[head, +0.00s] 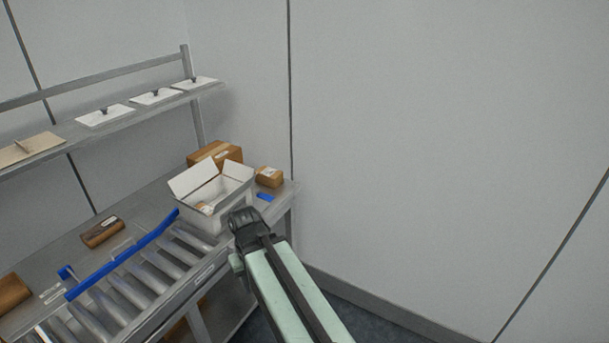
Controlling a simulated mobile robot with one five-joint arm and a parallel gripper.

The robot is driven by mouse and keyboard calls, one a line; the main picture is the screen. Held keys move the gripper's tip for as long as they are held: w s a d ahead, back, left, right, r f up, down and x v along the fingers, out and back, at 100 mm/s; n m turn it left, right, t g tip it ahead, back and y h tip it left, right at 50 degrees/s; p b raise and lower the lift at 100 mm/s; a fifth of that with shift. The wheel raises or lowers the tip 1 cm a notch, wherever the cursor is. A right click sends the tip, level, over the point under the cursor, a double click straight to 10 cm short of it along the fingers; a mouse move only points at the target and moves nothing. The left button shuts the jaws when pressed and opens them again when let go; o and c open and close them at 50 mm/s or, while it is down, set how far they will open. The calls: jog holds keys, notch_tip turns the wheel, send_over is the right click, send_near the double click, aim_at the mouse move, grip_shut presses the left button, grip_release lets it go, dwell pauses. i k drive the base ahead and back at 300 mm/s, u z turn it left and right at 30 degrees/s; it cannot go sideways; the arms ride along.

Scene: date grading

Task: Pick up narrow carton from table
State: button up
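Several brown cartons are on the metal table (150,200). A small, long carton with a dark top (103,231) lies on the left part of the table, behind the blue rail. A short brown carton with a pale label (269,177) sits at the far right corner. I cannot tell for sure which one is the narrow carton. My arm reaches in from the bottom, and its dark end (244,220) is in front of the open white box. My gripper's fingers cannot be made out, and nothing shows held.
An open white box (214,193) stands at the roller conveyor's (130,288) far end. A larger brown box (215,153) is behind it. A blue rail (125,255) edges the rollers. A shelf (60,136) with white plates hangs above. The right side is bare wall.

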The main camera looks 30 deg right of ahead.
aim_at(272, 178)
jog(key=u, duration=2.55)
jog(key=k, duration=1.55)
jog(key=z, duration=1.4)
jog(key=i, duration=1.05)
